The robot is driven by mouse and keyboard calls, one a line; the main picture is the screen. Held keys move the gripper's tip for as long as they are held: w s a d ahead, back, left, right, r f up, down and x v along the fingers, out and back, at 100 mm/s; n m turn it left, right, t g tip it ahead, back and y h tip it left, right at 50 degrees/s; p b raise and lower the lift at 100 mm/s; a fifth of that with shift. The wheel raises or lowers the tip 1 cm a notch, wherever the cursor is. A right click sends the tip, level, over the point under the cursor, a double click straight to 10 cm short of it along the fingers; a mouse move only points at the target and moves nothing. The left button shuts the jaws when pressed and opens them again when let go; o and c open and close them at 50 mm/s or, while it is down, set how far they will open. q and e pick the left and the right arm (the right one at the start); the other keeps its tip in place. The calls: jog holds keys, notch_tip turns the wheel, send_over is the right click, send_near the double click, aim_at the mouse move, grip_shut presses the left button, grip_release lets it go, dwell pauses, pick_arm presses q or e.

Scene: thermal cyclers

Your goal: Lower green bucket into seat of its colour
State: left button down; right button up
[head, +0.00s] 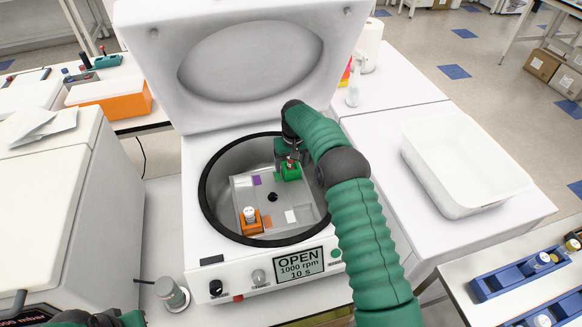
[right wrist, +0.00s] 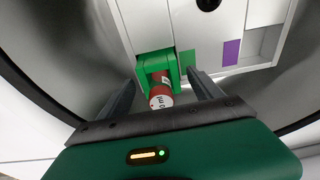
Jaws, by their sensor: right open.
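The green bucket (head: 291,172) stands at the far right corner of the square rotor plate (head: 262,212) inside the open centrifuge. In the right wrist view the green bucket (right wrist: 157,66) holds a red tube (right wrist: 161,90) with a pale cap. It sits in the corner recess beside the green colour patch (right wrist: 188,62); how deep it sits I cannot tell. My right gripper (head: 290,156) is just above it, open. In the wrist view its fingers (right wrist: 160,88) stand apart on either side of the bucket and tube. Only a piece of my left arm shows at the bottom left.
An orange bucket (head: 249,220) with a white-capped tube sits at the near left corner of the plate. The recess beside the purple patch (right wrist: 232,52) is empty. The dark bowl rim (head: 206,208) surrounds the plate and the raised lid (head: 250,60) stands behind.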

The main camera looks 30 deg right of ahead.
notch_tip(320, 180, up, 10)
jog(key=s, duration=0.1)
jog(key=shift+s+a, duration=0.25)
